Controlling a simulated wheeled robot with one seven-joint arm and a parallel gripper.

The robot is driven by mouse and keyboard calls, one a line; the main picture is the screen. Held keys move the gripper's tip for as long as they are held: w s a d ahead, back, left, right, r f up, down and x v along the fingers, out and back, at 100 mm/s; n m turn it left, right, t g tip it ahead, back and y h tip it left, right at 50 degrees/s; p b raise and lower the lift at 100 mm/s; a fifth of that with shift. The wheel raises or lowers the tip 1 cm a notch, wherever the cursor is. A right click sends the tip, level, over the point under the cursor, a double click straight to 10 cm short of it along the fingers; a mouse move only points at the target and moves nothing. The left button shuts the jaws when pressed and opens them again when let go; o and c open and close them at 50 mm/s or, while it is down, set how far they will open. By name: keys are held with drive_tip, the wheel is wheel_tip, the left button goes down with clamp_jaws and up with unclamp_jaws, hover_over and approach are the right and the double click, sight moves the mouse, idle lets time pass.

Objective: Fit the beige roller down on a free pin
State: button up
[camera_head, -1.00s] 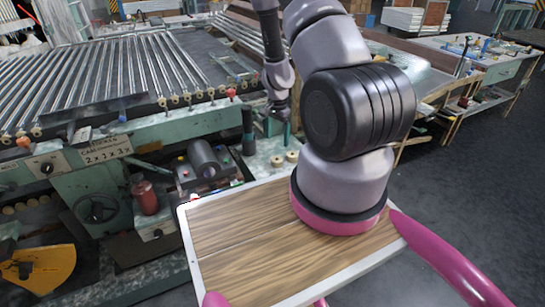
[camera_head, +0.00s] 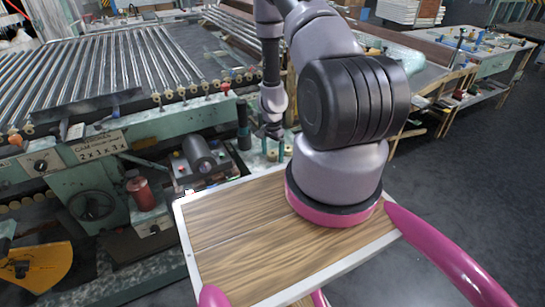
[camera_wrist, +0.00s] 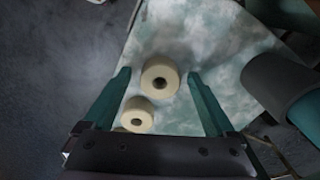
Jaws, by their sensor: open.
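Two short beige rollers with dark centre holes stand on a green-white mottled surface (camera_wrist: 205,30) in the wrist view. One roller (camera_wrist: 160,77) appears between my gripper's (camera_wrist: 158,75) two teal fingers; the other roller (camera_wrist: 137,114) is nearer the gripper body, lower left. My gripper is open, pointing down, with a gap on either side of the first roller. Its height above the roller is hard to tell. In the head view my gripper (camera_head: 272,142) is over the green ledge, partly hiding the rollers. I cannot make out a free pin.
A dark upright cylinder (camera_wrist: 285,85) stands right of the rollers in the wrist view. A dark motor-like cylinder (camera_head: 202,155) lies left of the ledge in the head view. The roller conveyor (camera_head: 100,70) fills the back left. Open floor (camera_head: 470,190) is at the right.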

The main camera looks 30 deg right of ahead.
drive_tip(key=shift+r, duration=0.1)
clamp_jaws()
